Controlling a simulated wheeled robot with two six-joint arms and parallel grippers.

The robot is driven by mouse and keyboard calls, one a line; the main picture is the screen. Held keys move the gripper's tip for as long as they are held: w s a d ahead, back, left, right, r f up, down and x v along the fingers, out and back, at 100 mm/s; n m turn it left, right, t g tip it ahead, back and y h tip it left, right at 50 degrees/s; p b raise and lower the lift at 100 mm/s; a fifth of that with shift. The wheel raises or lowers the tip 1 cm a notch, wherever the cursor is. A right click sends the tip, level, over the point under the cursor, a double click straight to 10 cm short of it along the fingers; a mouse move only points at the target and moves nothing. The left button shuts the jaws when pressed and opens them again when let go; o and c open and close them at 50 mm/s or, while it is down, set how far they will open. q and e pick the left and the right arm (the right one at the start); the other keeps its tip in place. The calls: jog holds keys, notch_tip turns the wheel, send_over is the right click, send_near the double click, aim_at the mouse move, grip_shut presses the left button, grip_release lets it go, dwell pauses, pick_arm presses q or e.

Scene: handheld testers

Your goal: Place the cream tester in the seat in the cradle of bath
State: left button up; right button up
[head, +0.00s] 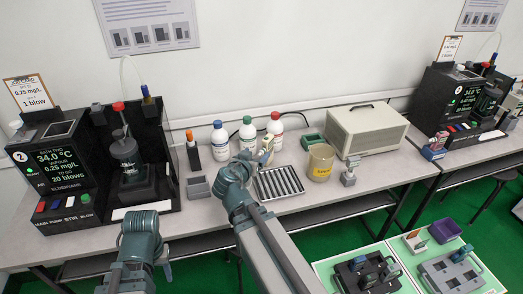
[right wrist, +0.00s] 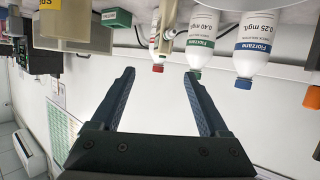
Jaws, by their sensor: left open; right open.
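The cream tester (head: 266,150) stands at the back of the bench in front of the red-capped bottle. It also shows, inverted, at the top of the right wrist view (right wrist: 166,32). My right gripper (right wrist: 160,74) is open and empty, with the bottles and tester beyond its fingers.
A second bath (head: 463,100) stands far right. Green-edged trays (head: 452,272) lie lower right.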

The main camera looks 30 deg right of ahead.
aim_at(265, 141)
jog(key=shift+m, duration=0.3)
jog(key=b+x, duration=0.2)
jog(key=x, duration=0.5)
jog(key=shift+w+d+f+b, duration=0.1)
jog(key=shift+w+f+b, duration=0.1)
jog(key=shift+b, duration=0.15)
jog(key=shift+w+d, duration=0.35)
jog(key=shift+d, duration=0.1)
jog(key=x, duration=0.2)
jog(key=b+x, duration=0.1)
jog(key=x, duration=0.1)
jog(key=shift+w, duration=0.45)
jog(key=shift+w+d, duration=0.2)
jog(key=shift+d, duration=0.15)
grip_shut()
